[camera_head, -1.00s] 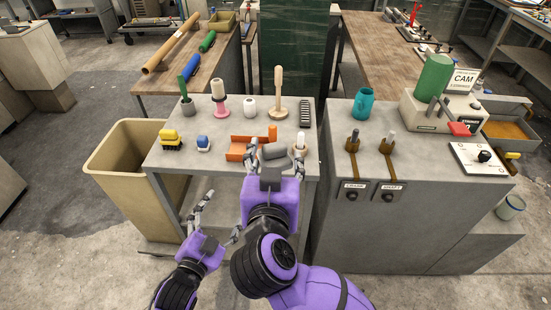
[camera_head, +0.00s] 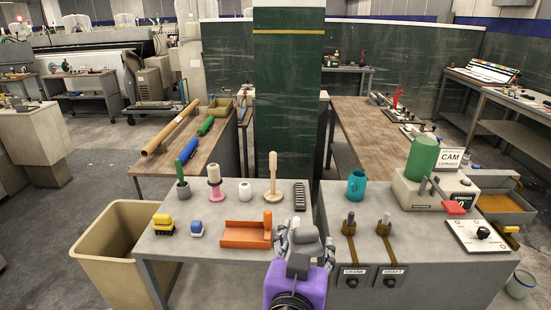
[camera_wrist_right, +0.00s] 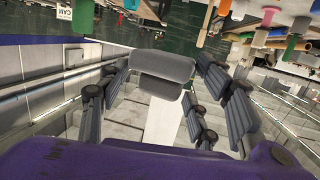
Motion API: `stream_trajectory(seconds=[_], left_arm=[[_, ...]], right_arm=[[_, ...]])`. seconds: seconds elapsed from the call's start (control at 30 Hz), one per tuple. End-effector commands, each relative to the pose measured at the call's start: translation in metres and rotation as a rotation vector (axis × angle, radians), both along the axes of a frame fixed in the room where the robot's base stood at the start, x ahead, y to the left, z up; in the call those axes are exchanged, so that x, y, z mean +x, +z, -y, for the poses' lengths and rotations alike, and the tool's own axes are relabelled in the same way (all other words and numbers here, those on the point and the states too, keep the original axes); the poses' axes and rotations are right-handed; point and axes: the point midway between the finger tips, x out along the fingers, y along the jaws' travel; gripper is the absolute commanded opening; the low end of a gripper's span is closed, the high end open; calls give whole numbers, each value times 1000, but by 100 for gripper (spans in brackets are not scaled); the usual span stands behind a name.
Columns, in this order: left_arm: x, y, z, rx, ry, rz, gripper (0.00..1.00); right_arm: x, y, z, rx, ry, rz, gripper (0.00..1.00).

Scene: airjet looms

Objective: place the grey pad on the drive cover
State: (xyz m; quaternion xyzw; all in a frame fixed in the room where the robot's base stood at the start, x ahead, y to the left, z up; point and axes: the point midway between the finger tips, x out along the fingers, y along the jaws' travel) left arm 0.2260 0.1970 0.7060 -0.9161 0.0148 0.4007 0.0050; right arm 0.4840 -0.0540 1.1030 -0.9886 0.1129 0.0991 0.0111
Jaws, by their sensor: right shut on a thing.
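My right gripper (camera_head: 304,243) is in front of the near edge of the left grey table in the head view. It is shut on the grey pad (camera_head: 304,233), which sits between its fingers and is partly hidden by them. In the right wrist view the pad (camera_wrist_right: 162,66) is a rounded grey block across the fingertips, with a smaller grey block just below it. I cannot tell for sure which thing is the drive cover; a beige housing (camera_head: 405,193) with a green cylinder stands on the right bench. My left gripper is not in view.
The left table (camera_head: 170,250) holds an orange tray (camera_head: 246,240), a wooden peg stand (camera_head: 273,190) and a black ribbed strip (camera_head: 299,196). A tan bin (camera_head: 110,262) stands left.

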Motion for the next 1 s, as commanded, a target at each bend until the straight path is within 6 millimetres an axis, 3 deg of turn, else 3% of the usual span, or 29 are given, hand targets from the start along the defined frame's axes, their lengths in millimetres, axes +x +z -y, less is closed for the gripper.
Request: stream_trajectory(seconds=[0.03,0.1,0.2,0.37,0.73,1.0], left_arm=[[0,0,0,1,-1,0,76],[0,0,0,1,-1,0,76],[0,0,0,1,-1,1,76],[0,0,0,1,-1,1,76],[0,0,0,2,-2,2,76],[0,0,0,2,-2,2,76]], right_arm=[[-2,-3,24,0,-58,-3,32],[-6,-6,53,0,-131,-4,32],[-14,-11,87,-2,-214,-5,32],[-23,-22,114,-2,-274,-2,32],[-22,-23,110,-1,-244,3,32],[-10,-16,70,-9,63,5,32]])
